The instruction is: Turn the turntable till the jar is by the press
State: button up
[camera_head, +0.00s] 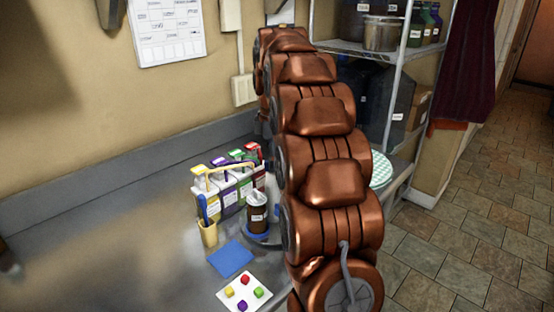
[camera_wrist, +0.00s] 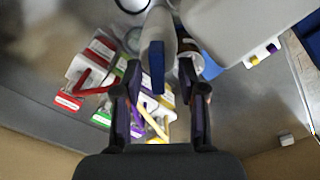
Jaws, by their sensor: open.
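My gripper (camera_wrist: 160,105) is open in the wrist view. An upright blue piece (camera_wrist: 157,66) shows between and beyond its fingers, in front of a pale rounded thing; I cannot tell whether they touch. My gripper is hidden in the head view. I cannot make out the press.
Several bins with coloured lids (camera_head: 228,190) stand behind the jar. A yellow cup (camera_head: 208,233) with a blue-handled tool is left of it. A blue cloth (camera_head: 231,259) and a white tile (camera_head: 244,292) with coloured cubes lie in front.

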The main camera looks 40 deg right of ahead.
jog(key=shift+w+d+f, duration=0.1)
jog(key=shift+d+f, duration=0.1)
jog(key=shift+f, duration=0.3)
jog(key=shift+a+r, duration=0.1)
jog(key=shift+a, duration=0.05)
jog(key=c, duration=0.6)
grip_shut()
